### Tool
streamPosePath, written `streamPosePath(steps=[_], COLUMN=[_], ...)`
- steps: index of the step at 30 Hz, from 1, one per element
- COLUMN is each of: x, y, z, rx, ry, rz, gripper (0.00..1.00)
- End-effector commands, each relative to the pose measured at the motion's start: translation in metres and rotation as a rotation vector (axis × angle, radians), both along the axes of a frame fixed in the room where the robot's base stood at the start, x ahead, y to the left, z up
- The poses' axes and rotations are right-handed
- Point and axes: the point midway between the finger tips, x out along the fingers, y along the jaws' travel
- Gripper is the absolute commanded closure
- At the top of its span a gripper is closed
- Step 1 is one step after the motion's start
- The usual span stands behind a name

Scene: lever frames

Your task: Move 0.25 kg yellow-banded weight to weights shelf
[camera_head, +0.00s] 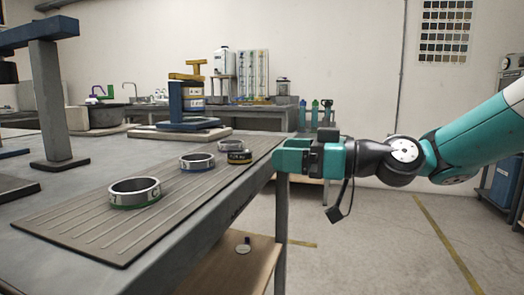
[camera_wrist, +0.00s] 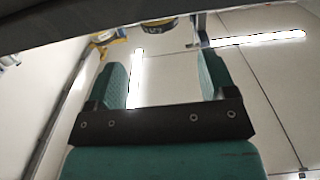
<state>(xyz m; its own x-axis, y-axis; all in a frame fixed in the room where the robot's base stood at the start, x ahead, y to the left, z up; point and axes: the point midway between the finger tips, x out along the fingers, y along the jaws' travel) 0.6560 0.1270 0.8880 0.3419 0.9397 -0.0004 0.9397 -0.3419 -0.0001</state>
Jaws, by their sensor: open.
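The yellow-banded weight (camera_head: 239,157), a dark ring with a yellow band low on its side, lies on the ribbed mat (camera_head: 100,228) near the bench's right edge. A dark ring with yellow at the top of the wrist view (camera_wrist: 158,25) looks like the same weight, partly cut off. My gripper (camera_head: 280,159) is level and just right of the weight, apart from it, at the bench edge. In the wrist view its two teal fingers stand wide apart with nothing between them (camera_wrist: 162,62). I cannot tell which surface is the weights shelf.
A green-banded ring (camera_head: 135,192), a blue-banded ring (camera_head: 197,161) and a grey ring (camera_head: 231,145) also lie on the mat. A lever stand (camera_head: 190,112) rises behind. A wooden lower shelf (camera_head: 215,272) under the bench carries a small object. Floor at right is open.

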Motion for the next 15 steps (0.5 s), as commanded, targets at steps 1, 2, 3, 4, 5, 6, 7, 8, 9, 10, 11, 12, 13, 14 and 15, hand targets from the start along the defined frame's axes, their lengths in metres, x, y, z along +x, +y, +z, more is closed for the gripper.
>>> streamPosePath(steps=[1,2,3,4,5,6,7,8,9,10,11,12,13,14,15], x=[-0.003,-0.005,-0.007,-0.008,-0.010,-0.012,-0.013,-0.014,-0.015,-0.015,-0.016,-0.016,-0.016,-0.016,-0.016], y=[-0.011,-0.017,-0.023,-0.027,-0.031,-0.035,-0.037,-0.039,-0.042,-0.043,-0.043,-0.044,-0.044,-0.044,-0.044], z=[0.000,0.000,0.000,0.000,0.000,0.000,0.000,0.000,0.000,0.000,0.000,0.000,0.000,0.000,0.000], rx=[0.000,0.001,0.000,0.000,0.000,0.000,-0.001,0.000,0.001,0.001,0.001,0.001,0.001,0.001,0.001], ry=[0.001,0.002,0.001,0.000,0.001,0.001,0.001,0.000,-0.001,-0.001,-0.001,-0.001,-0.001,-0.001,-0.001], rz=[-0.005,-0.006,-0.004,-0.005,-0.004,-0.003,-0.002,-0.002,-0.001,-0.001,0.000,0.000,0.001,0.001,0.001], gripper=[0.23,0.23,0.23,0.23,0.23,0.23,0.23,0.23,0.23,0.23,0.23,0.23,0.23,0.23,0.23])
